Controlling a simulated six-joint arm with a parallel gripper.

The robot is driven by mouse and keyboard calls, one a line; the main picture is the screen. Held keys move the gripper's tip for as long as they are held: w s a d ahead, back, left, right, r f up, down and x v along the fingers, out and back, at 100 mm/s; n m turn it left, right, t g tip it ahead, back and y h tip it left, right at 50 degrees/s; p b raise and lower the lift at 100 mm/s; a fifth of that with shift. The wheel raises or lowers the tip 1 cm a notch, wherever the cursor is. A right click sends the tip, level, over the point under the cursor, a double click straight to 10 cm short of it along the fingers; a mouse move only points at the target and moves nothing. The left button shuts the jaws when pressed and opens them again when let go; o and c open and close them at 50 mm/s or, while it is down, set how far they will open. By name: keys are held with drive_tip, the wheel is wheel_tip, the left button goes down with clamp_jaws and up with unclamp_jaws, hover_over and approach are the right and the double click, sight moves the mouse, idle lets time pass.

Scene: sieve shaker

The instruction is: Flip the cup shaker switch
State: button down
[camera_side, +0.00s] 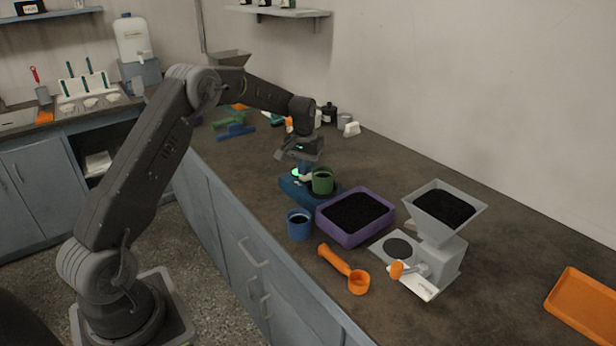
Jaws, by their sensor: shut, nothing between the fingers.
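The cup shaker (294,187) is a low blue base on the counter. A green cup (322,183) stands on its right part. A small green glow (296,172) shows at the shaker's left end, where the switch appears to be; the switch itself is too small to make out. My gripper (304,176) is shut and empty, pointing down over the shaker just left of the green cup. Its fingertips are close to the glowing spot; I cannot tell whether they touch it.
A blue cup (299,225) and a purple tub of dark grounds (341,235) stand in front. An orange scoop (343,268), a grey hopper machine (447,255) and an orange tray (585,305) are to the right. Several tools lie behind. The counter's middle right is clear.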

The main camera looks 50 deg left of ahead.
drive_tip(key=shift+f, duration=0.65)
drive_tip(key=shift+r, duration=3.55)
drive_tip(key=shift+d+r, duration=0.2)
drive_tip(key=shift+r, duration=0.05)
drive_tip(key=s+d+r+m+t, duration=0.3)
drive_tip(key=s+d+r, duration=1)
drive_tip(key=d, duration=0.1)
drive_tip(key=s+d+f+m+t, duration=0.1)
drive_tip(key=s+d, duration=0.3)
drive_tip(key=s, duration=0.5)
drive_tip(key=s+d+f+m+t, duration=0.1)
drive_tip(key=s+d, duration=0.3)
drive_tip(key=s, duration=0.5)
drive_tip(key=shift+s+d+m+t, duration=0.15)
drive_tip(key=shift+s+m+t, duration=0.15)
drive_tip(key=shift+m, duration=0.2)
